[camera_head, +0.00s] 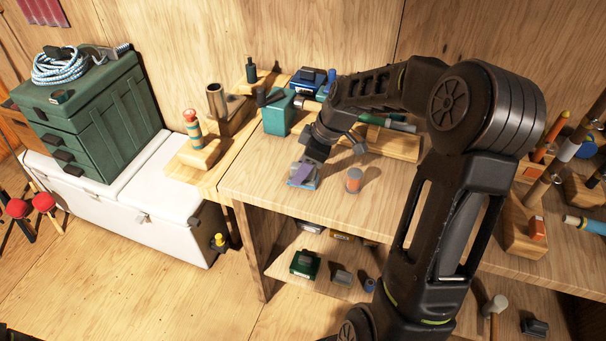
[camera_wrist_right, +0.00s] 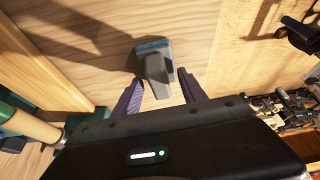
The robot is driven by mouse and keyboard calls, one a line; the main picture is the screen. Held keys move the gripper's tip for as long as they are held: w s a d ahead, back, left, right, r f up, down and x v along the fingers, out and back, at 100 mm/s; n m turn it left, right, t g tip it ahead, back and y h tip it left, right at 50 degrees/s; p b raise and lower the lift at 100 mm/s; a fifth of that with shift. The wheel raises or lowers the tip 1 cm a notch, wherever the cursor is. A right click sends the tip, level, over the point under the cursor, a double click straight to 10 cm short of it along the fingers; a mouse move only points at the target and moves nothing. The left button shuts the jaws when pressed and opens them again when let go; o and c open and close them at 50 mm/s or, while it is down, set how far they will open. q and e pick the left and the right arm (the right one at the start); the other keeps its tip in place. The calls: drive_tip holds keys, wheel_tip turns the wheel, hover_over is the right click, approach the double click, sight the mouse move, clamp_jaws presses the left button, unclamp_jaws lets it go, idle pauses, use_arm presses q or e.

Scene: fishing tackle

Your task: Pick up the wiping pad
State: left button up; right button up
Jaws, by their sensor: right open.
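The wiping pad appears to be the small grey block with a blue edge (camera_wrist_right: 153,47) in the right wrist view. It lies on the wooden bench top, and its grey narrower part points toward my gripper. In the head view it shows as a small grey-blue shape (camera_head: 303,183) near the bench's front edge, partly covered by my gripper. My right gripper (camera_wrist_right: 160,75) is open, with one purple finger on each side of the pad's near end. In the head view the right gripper (camera_head: 304,172) is over the pad. Contact cannot be told. My left gripper is not in view.
A small orange-and-grey cylinder (camera_head: 354,180) stands on the bench right of the pad. A teal container (camera_head: 280,113) and a blue box (camera_head: 308,80) stand behind. A lower shelf (camera_head: 325,274) holds small items. The bench between pad and teal container is mostly clear.

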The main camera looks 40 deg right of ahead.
clamp_jaws()
idle(0.4)
drive_tip(key=shift+r, duration=0.1)
wheel_tip(320, 180, up, 10)
drive_tip(key=shift+f+b, duration=0.1)
drive_tip(key=shift+b, duration=0.5)
idle(0.5)
